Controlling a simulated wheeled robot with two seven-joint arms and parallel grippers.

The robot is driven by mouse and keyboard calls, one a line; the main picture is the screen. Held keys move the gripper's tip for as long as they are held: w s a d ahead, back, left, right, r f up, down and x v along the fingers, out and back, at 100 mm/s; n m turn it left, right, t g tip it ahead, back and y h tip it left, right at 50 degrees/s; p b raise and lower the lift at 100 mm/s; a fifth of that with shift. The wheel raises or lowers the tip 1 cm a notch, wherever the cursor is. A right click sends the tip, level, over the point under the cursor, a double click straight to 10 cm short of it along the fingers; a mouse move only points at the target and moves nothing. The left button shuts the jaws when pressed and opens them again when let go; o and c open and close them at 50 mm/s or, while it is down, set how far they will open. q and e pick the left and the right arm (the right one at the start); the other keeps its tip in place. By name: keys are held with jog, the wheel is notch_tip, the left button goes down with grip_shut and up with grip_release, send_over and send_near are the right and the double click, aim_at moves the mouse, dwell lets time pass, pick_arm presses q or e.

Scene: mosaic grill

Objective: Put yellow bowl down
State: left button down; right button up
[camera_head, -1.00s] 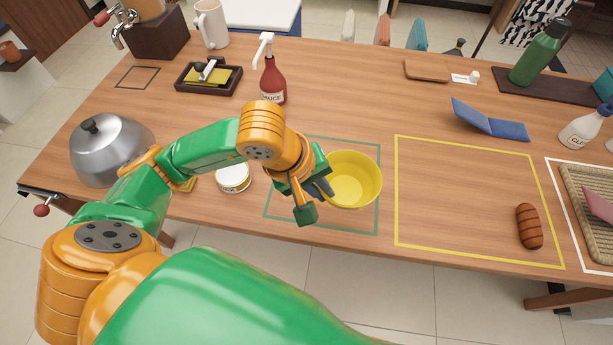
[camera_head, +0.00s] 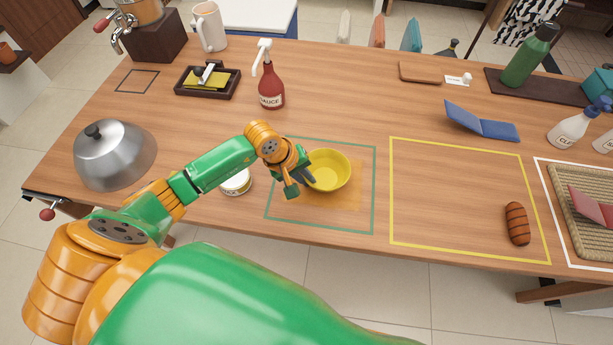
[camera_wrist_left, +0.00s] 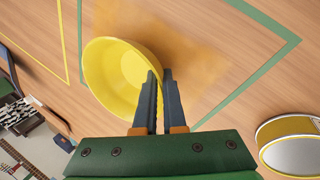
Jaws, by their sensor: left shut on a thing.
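The yellow bowl (camera_head: 329,171) is upright inside the green outlined square (camera_head: 374,190) on the wooden table. It also shows in the left wrist view (camera_wrist_left: 108,75). My left gripper (camera_head: 304,181) is shut on the bowl's rim at its left side. In the left wrist view the two dark fingers (camera_wrist_left: 158,105) pinch the rim between them. An orange tinted patch (camera_head: 350,195) shows on the table under and beside the bowl. I cannot tell whether the bowl's base touches the table. My right gripper is not in view.
A red sauce bottle (camera_head: 271,86) stands behind. A metal dome (camera_head: 115,157) is at the left. The yellow outlined area (camera_head: 391,190) holds a sausage (camera_head: 517,223) and is otherwise clear.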

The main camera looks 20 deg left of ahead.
pick_arm(q)
jog(key=c, duration=1)
grip_release()
jog(key=shift+r+p, duration=0.3)
jog(key=shift+r, duration=0.05)
jog(key=v, duration=1.1)
jog(key=shift+s+r+b, duration=0.15)
jog(key=shift+r+b, duration=0.1)
jog(key=shift+b, duration=0.1)
jog(key=shift+a, duration=0.15)
